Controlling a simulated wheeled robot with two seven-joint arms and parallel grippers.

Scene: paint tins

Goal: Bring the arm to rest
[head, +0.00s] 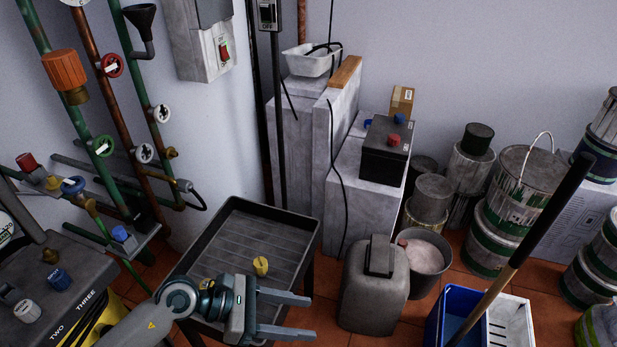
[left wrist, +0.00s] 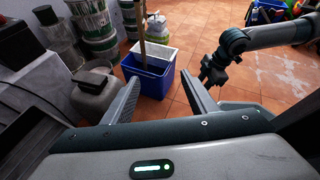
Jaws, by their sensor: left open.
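My left gripper (head: 311,316) reaches in from the lower left in the head view, over the front right part of the dark tray table (head: 305,235). Its two grey fingers are apart and nothing is between them. In the left wrist view the open fingers (left wrist: 157,72) point out over the tiled floor, toward the blue bin. My right arm shows at the upper right of the left wrist view, with its dark gripper (left wrist: 214,70) hanging at its end. Its fingers are too small to tell whether they are open.
A yellow knob (head: 260,266) lies in the tray. A grey canister (head: 374,290) stands right of my left gripper, beside a bucket (head: 425,252). A blue bin (head: 462,305) holds a long handle (head: 535,220). Paint tins (head: 484,245) stand at the right. Pipes and valves line the left wall.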

